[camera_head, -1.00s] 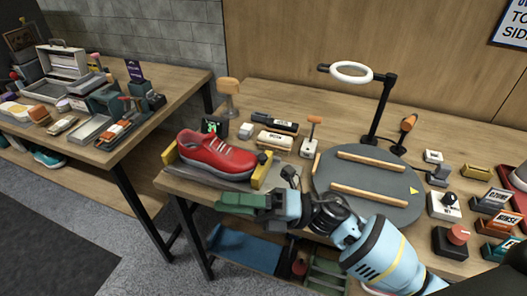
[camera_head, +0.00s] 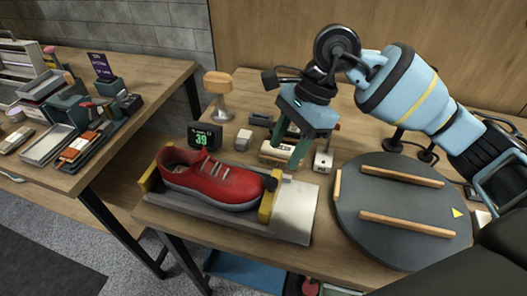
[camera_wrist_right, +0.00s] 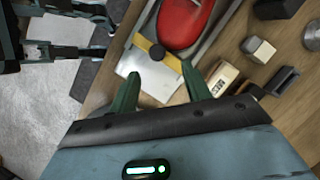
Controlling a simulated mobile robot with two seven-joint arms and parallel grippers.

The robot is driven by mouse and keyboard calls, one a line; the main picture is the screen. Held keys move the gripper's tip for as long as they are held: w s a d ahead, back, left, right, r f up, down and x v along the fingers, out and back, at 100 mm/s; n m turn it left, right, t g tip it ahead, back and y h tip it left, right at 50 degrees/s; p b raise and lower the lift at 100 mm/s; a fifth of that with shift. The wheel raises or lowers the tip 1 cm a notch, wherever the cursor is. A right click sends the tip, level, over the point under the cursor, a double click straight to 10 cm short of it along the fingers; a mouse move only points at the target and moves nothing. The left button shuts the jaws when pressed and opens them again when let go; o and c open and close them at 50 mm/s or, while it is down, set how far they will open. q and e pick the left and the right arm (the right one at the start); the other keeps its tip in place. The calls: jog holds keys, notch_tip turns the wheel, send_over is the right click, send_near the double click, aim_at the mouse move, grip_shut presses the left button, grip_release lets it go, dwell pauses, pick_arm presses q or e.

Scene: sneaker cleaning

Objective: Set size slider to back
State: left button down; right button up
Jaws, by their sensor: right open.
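A red sneaker (camera_head: 210,180) sits on a metal sizing tray (camera_head: 296,212) on the workbench, between two yellow end blocks. The size slider (camera_head: 268,204) is the yellow block at the toe end, with a black knob (camera_head: 271,184) on top; it stands close against the toe. In the right wrist view the slider bar (camera_wrist_right: 172,61) and its knob (camera_wrist_right: 156,53) lie just beyond my fingertips. My left gripper does not show in the head view.
A small display reading 39 (camera_head: 204,136) and a wooden-topped stand (camera_head: 218,92) are behind the sneaker. A labelled cream block (camera_head: 276,154) lies behind the tray. A round dark turntable (camera_head: 400,205) with wooden bars is at right. Another cluttered table (camera_head: 150,75) is at left.

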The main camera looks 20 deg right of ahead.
aim_at(272, 181)
jog(key=x, duration=0.7)
jog(key=shift+s+f, duration=0.15)
jog(key=shift+s, duration=0.15)
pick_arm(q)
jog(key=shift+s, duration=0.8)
pick_arm(e)
jog(key=shift+c, duration=0.3)
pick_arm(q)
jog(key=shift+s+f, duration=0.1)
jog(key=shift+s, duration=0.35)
pick_arm(e)
grip_shut()
